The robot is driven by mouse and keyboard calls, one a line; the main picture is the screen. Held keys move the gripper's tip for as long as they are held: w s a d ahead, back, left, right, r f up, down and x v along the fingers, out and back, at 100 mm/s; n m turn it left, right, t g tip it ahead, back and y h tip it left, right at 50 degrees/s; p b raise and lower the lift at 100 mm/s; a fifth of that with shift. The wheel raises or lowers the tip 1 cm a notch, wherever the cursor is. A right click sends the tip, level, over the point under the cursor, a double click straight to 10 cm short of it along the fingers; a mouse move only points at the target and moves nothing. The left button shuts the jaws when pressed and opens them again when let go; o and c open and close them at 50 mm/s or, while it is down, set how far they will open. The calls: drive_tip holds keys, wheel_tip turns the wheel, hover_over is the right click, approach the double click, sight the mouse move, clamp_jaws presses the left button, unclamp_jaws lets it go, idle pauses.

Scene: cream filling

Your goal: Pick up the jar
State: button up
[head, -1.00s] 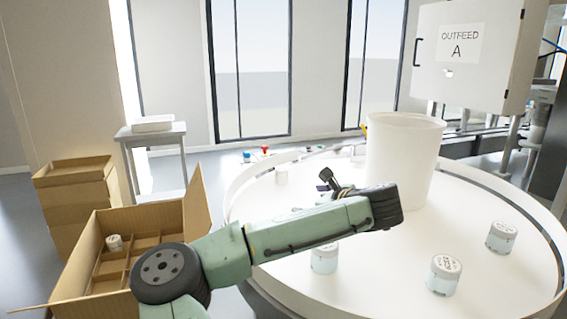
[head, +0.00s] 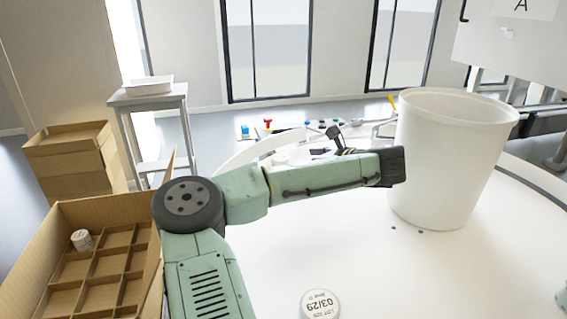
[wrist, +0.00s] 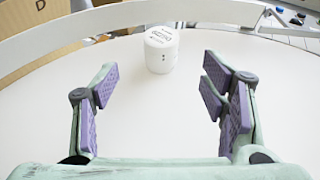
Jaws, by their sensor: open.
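A white jar (wrist: 161,49) with dark print stands upright on the round white table (wrist: 150,125), near its raised rim, in the wrist view. My gripper (wrist: 160,85) is open, with purple pads on both sides. The jar is beyond the fingertips, roughly centred between them, and nothing is held. In the head view my arm hides most of the gripper. Another jar (head: 320,304) stands on the table at the bottom edge, its printed lid showing.
A large white bin (head: 450,165) stands on the table at the right. An open cardboard box (head: 30,275) with dividers holds one jar (head: 81,239) at the left. Stacked cartons (head: 75,160) and a grey stand (head: 150,98) are behind. The middle of the table is clear.

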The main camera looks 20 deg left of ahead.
sight(285, 160)
drive_tip(key=x, duration=0.3)
drive_tip(key=shift+a+f+b, duration=0.1)
drive_tip(key=shift+a+b, duration=0.15)
drive_tip(key=shift+b, duration=0.15)
drive_tip(key=shift+b+x, duration=1)
drive_tip(key=shift+x, duration=1.7)
drive_tip(key=shift+w+r, duration=0.2)
drive_tip(key=shift+r, duration=0.05)
drive_tip(key=shift+c, duration=0.2)
drive_tip(key=c, duration=1.3)
